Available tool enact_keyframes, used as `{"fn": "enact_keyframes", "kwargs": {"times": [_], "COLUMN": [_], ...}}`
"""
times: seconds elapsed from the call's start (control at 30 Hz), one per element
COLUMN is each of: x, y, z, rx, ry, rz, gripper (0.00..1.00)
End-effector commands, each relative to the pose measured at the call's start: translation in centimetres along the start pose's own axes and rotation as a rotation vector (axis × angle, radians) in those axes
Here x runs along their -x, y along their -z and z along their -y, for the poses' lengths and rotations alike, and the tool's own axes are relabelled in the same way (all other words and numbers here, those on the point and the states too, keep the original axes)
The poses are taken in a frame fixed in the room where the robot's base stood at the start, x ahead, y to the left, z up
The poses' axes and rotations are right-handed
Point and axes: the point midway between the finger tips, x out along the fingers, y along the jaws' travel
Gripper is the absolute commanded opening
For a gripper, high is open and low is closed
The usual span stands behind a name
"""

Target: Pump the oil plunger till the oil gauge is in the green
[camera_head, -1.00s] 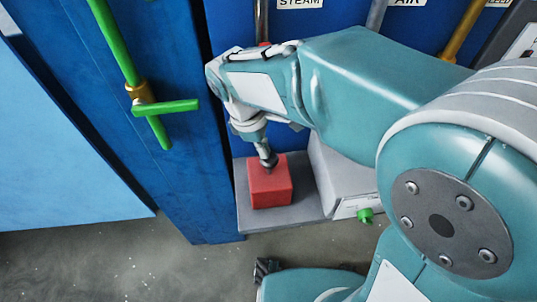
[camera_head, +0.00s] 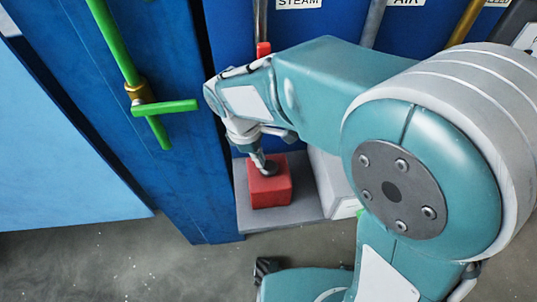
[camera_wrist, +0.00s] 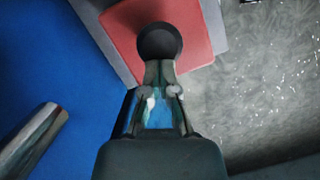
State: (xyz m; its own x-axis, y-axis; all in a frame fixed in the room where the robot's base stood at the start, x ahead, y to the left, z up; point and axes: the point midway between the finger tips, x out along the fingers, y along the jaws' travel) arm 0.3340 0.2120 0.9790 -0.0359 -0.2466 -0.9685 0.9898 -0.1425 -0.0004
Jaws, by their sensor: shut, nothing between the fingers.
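A red block (camera_head: 270,192) sits on a grey ledge, with a round black plunger knob (camera_head: 271,168) on its top. In the wrist view the knob (camera_wrist: 160,42) lies straight ahead of the fingertips, over the red block (camera_wrist: 195,25). My gripper (camera_head: 259,161) points down at the knob, its tips at the knob's near edge in the picture. My gripper (camera_wrist: 160,68) is shut and empty. I cannot tell whether the tips touch the knob or how far down the plunger is. No oil gauge can be made out.
A green valve handle (camera_head: 165,107) on a pipe is at the left of the blue cabinet. A grey box (camera_head: 333,180) stands right of the block, partly behind my arm. Pipes labelled STEAM and AIR run behind. Bare floor (camera_head: 120,260) lies in front.

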Motion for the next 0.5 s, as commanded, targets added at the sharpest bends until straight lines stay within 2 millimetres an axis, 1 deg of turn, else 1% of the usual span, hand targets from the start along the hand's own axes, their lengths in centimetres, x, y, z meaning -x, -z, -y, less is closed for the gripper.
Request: {"fn": "enact_keyframes", "kwargs": {"times": [0.03,0.13,0.4,0.5], "x": [0.3,1.0,1.2,1.7], "y": [0.8,1.8,1.7,1.7], "z": [0.0,0.0,0.0,0.0], "rx": [0.003,0.002,0.0,0.0], "ry": [-0.001,0.0,0.0,-0.001], "rz": [-0.002,-0.001,-0.002,-0.003], "gripper": [0.0,0.0,0.0,0.0]}}
